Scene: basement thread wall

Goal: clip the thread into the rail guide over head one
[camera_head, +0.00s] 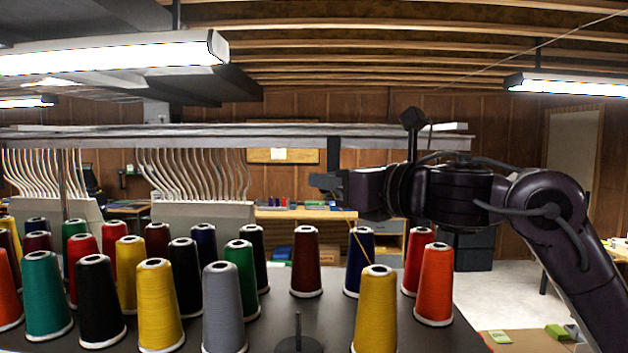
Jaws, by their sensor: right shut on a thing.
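A yellow-orange thread (359,243) rises from the yellow cone (376,312) at the front right of the table. Its upper end goes out of sight at my right gripper (326,181). The gripper is shut on the thread, just under the long grey rail (250,137). Its fingers point left, and the hold itself is too small to see clearly. A dark upright piece (333,154) is between the rail and the gripper; I cannot tell whether it is a guide or a support. No rail guide shows clearly. My left gripper is not in view.
Several thread cones crowd the dark table (330,328), including a grey cone (223,308) and an orange cone (435,285). A thin dark stand (297,335) is at the front. White tubes (195,175) hang below the rail at left. A lamp (110,55) hangs above.

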